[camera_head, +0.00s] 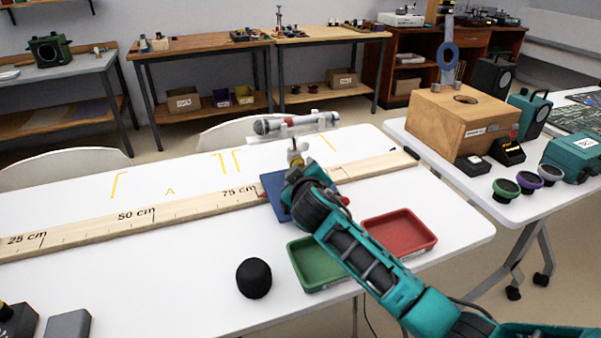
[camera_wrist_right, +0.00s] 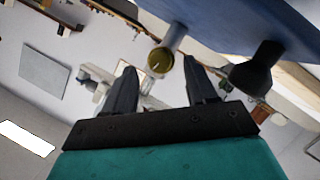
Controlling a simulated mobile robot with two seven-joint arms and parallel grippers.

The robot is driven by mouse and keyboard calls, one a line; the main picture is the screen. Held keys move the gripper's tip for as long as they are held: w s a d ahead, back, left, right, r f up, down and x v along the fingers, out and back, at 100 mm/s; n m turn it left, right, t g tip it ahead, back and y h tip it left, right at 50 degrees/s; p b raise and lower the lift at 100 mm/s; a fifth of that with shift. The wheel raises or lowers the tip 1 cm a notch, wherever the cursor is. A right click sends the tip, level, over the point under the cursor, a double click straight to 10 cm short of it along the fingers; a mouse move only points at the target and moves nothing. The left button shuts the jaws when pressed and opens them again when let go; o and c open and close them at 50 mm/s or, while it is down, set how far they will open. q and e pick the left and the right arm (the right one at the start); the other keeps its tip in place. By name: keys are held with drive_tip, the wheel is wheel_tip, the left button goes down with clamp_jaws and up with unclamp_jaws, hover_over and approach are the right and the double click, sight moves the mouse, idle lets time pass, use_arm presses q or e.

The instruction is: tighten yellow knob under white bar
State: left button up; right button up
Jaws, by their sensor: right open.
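A white bar (camera_head: 293,130) with a grey-headed microphone (camera_head: 262,127) lying along it stands above the measuring board. A small yellow knob (camera_head: 297,159) shows below the bar, just beyond my right gripper (camera_head: 299,172). In the right wrist view the yellow knob (camera_wrist_right: 160,61) is round, on a pale stem, and appears between the tips of my right gripper (camera_wrist_right: 159,66). The jaws are open, with visible gaps to the knob on both sides. I cannot tell how deep it sits between them. My arm hides part of the stand and its blue plate (camera_head: 271,199). My left gripper is out of view.
A wooden measuring board (camera_head: 120,218) crosses the white table. A green tray (camera_head: 306,270) and red tray (camera_head: 400,231) flank my right arm. A black foam ball (camera_head: 254,278) lies in front. A wooden box (camera_head: 455,122) stands on the right table. A black knob (camera_wrist_right: 257,70) is near the right finger.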

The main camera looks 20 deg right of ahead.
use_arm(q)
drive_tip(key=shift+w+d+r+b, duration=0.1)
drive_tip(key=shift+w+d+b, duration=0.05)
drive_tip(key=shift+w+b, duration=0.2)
use_arm(e)
drive_tip(key=shift+x, duration=1.7)
